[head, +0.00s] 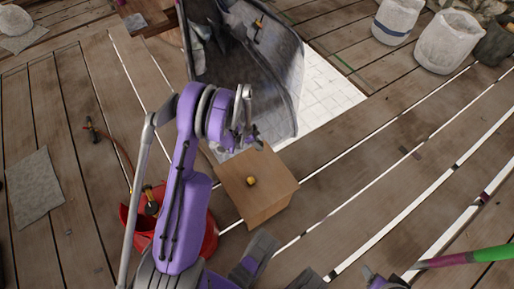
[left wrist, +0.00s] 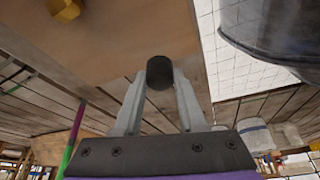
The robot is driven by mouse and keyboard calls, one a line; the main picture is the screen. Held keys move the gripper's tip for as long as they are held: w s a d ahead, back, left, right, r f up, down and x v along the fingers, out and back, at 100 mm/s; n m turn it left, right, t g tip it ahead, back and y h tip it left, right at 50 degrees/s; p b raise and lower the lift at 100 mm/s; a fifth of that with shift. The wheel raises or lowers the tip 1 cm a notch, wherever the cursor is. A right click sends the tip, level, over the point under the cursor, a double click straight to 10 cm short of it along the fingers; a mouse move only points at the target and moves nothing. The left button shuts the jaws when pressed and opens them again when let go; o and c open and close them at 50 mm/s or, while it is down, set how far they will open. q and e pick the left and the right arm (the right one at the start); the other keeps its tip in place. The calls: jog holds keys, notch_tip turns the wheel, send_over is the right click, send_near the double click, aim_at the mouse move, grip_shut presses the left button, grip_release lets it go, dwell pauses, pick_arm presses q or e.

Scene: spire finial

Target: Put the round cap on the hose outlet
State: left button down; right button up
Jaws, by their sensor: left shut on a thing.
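My left gripper (head: 254,141) reaches in over the far edge of a wooden box. In the left wrist view its two grey fingers (left wrist: 160,90) are shut on a small dark round piece (left wrist: 160,72), which looks like the round cap. The piece is held at the fingertips. A brass-coloured fitting (head: 251,181) stands on the box top, apart from the gripper; it also shows at the top left of the left wrist view (left wrist: 64,8). I cannot tell whether it is the hose outlet. A dark part at the bottom right edge may be my right gripper (head: 386,282); its jaws are unclear.
The wooden box (head: 272,202) stands on a plank deck. A large grey tub (head: 285,75) is just behind it. A red bucket (head: 206,238) with a hose (head: 118,150) is at left. A green and purple pole (head: 470,257) lies at right. White buckets (head: 446,42) stand far right.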

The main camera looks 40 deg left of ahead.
pick_arm(q)
jog(key=shift+r, duration=1.2)
pick_arm(e)
jog(key=shift+r, duration=0.4)
pick_arm(q)
jog(key=d+r+n+y+p, duration=0.1)
jog(key=d+r+n+p, duration=0.1)
jog(key=d+r+p, duration=0.4)
jog(key=d+r+n+p, duration=0.2)
jog(key=d+r+p, duration=0.5)
jog(key=r, duration=0.8)
jog(key=d+r+n+y+p, duration=0.1)
jog(key=d+r+n+p, duration=0.1)
jog(key=d+r+p, duration=0.5)
notch_tip(320, 180, up, 4)
jog(key=shift+w+r+n+t+y+p, duration=0.15)
jog(key=shift+w+n+t+y+p, duration=0.2)
jog(key=shift+p, duration=0.3)
pick_arm(e)
notch_tip(320, 180, up, 24)
jog(key=w+t, duration=0.1)
jog(key=shift+w, duration=0.15)
pick_arm(q)
jog(key=shift+s+d, duration=0.1)
pick_arm(e)
jog(key=c, duration=0.3)
pick_arm(q)
jog(key=shift+s, duration=0.1)
pick_arm(e)
jog(key=shift+c, duration=0.2)
